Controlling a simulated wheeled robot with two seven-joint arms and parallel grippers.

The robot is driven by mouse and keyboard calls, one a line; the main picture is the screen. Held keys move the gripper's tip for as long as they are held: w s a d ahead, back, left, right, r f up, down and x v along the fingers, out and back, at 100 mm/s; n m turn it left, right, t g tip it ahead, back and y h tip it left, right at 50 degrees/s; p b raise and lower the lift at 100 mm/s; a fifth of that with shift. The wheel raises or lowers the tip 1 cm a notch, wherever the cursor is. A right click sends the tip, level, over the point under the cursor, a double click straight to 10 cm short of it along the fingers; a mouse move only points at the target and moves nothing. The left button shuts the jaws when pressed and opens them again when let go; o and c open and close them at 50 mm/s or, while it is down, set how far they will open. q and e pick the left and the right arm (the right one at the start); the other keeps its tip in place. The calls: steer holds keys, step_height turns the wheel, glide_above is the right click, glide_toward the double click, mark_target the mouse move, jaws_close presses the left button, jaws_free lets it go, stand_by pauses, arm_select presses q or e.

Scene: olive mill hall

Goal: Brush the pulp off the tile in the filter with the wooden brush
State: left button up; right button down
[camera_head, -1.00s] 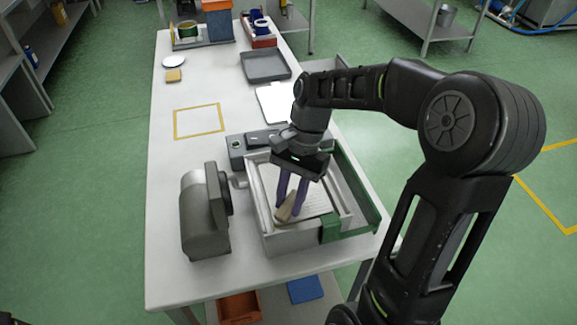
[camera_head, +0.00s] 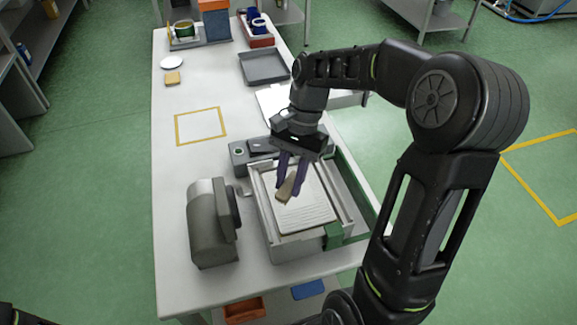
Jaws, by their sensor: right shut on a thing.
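The filter (camera_head: 283,249) is a pale box on the table with a green part along its right side. A white ribbed tile (camera_head: 309,212) lies inside it. My right gripper (camera_head: 290,189) is over the far left part of the tile, its purple fingers shut on the wooden brush (camera_head: 286,190). The brush is tilted and at or close above the tile; I cannot tell whether it touches. No pulp can be made out on the tile at this size. My left gripper is not in view; only a dark bit of my body shows at the lower left corner.
A grey motor-like housing (camera_head: 210,226) stands just left of the filter. A dark control box (camera_head: 240,157) is behind it. The yellow-outlined square (camera_head: 201,126) is empty.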

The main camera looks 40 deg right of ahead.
steer(key=shift+r, duration=1.15)
